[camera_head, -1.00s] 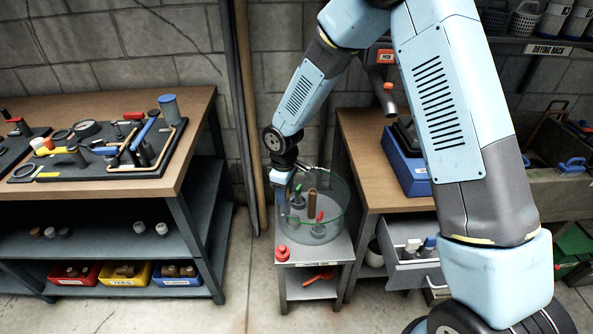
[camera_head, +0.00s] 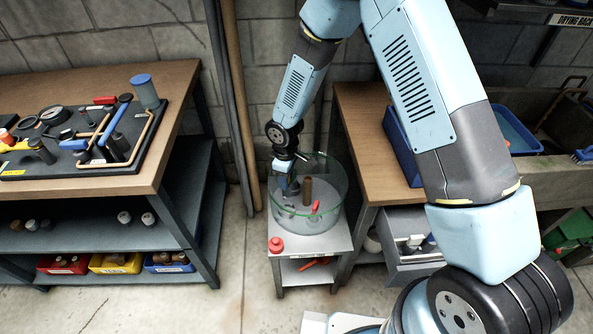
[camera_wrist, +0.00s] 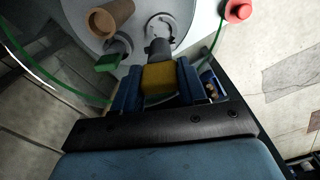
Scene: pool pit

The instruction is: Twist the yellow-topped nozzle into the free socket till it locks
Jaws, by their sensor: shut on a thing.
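My gripper (camera_wrist: 160,90) is shut on the yellow-topped nozzle (camera_wrist: 159,78), with its blue fingers on either side of the yellow top. The nozzle's grey body points toward a round socket (camera_wrist: 163,25) on the tank floor in the wrist view. It looks close to the socket, but I cannot tell whether it touches or is seated. In the head view my gripper (camera_head: 286,187) is inside the left part of the clear, green-rimmed tank (camera_head: 338,212), and the nozzle is hard to make out. A green-topped piece (camera_wrist: 108,63) stands left of the nozzle in the wrist view.
A brown cylinder (camera_head: 307,189) and a red-topped piece (camera_head: 315,206) stand in the tank. A red knob (camera_head: 277,244) sits on the stand in front. A workbench (camera_head: 172,95) with a fittings board is left; another bench and an open drawer (camera_head: 412,252) are right.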

